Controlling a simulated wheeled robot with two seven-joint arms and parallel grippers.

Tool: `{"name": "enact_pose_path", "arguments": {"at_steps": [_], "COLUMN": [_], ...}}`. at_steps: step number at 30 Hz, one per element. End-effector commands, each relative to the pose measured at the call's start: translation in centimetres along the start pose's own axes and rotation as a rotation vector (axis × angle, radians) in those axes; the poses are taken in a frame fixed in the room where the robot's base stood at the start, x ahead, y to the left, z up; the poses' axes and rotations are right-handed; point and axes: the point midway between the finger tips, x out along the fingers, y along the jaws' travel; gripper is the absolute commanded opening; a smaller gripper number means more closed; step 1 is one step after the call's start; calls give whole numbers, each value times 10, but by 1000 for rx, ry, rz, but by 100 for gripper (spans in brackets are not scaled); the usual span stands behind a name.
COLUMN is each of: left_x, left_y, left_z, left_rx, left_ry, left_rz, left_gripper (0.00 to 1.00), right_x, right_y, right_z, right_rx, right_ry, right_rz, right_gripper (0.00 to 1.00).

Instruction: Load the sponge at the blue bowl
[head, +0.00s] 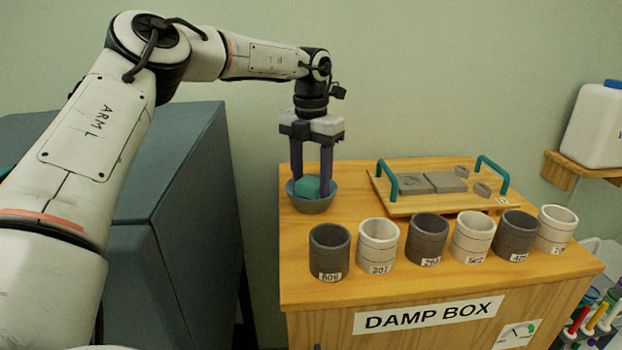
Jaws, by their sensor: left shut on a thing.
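My left gripper (311,180) points straight down over the left back part of the wooden damp box. It is shut on a green sponge (308,187). The sponge is low between the fingers, inside the rim of the blue-grey bowl (312,206). The bowl stands on the box top near its left edge. Whether the sponge touches the bottom of the bowl is hidden by the bowl's front wall. My right gripper is not in view.
Several grey and white cups (378,244) stand in a row along the front of the damp box (430,318). A wooden tray (412,209) with teal handles lies behind them. A dark cabinet (165,200) stands left. A white jug (598,125) sits on a right shelf.

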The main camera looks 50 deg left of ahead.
Motion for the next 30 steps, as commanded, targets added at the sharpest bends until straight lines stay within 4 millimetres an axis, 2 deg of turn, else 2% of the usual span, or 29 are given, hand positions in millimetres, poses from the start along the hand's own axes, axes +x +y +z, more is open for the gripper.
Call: {"name": "enact_pose_path", "arguments": {"at_steps": [8,16,30], "left_x": [-3,-26,-61], "left_y": [0,0,0], "left_z": [-1,0,0], "left_rx": [1,0,0], "left_ry": [4,2,1], "left_rz": [0,1,1], "left_gripper": [28,28,28], "right_x": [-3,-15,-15], "right_y": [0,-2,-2], "right_z": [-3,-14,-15], "right_rx": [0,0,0], "right_ry": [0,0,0], "right_rz": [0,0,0], "right_gripper": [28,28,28]}}
